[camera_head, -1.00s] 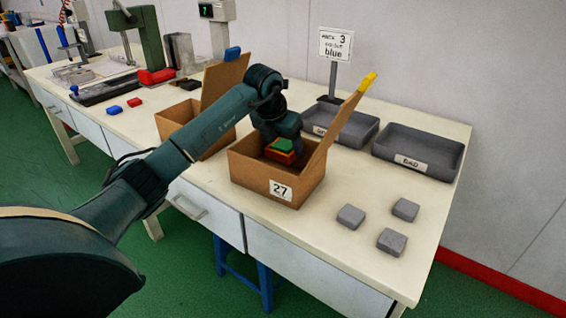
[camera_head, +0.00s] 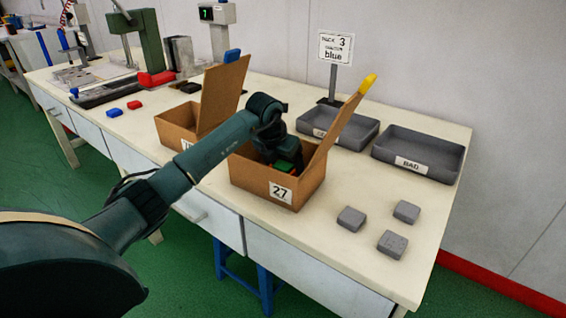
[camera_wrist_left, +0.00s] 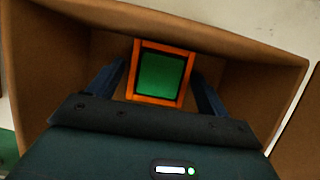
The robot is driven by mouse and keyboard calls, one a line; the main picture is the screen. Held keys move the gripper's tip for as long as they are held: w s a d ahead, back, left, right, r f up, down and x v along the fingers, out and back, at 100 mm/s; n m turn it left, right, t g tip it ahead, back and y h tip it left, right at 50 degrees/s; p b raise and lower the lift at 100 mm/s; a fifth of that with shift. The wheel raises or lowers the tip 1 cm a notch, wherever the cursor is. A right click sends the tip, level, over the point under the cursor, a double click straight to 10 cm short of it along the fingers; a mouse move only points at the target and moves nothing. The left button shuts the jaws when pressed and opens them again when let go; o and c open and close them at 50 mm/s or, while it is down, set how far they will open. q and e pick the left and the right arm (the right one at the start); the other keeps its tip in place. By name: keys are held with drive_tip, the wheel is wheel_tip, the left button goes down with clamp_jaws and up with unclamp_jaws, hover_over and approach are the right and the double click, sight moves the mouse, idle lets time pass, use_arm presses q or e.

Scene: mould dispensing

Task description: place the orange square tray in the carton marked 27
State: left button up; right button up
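The carton marked 27 (camera_head: 252,178) stands open on the table, its lid flap up on the right side. The orange square tray (camera_wrist_left: 158,101) has a green square inside (camera_wrist_left: 160,74). In the head view the tray is mostly hidden by the carton's front wall and my gripper; a green and orange bit (camera_head: 284,166) shows. Whether the tray touches the carton floor cannot be told. My right gripper is not in view.
Another open carton (camera_head: 178,124) stands to the left. Two grey bins (camera_head: 415,165) (camera_head: 345,139) are behind and right. Several grey blocks (camera_head: 351,218) lie on the front right of the table.

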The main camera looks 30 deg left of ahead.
use_arm(q)
drive_tip(key=shift+o, duration=0.7)
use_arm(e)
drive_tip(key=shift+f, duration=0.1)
use_arm(q)
drive_tip(key=shift+r, duration=0.1)
drive_tip(key=shift+r, duration=0.25)
drive_tip(key=p+v, duration=0.1)
drive_tip(key=v, duration=1)
drive_tip(key=shift+s+r, duration=0.2)
drive_tip(key=shift+s, duration=0.05)
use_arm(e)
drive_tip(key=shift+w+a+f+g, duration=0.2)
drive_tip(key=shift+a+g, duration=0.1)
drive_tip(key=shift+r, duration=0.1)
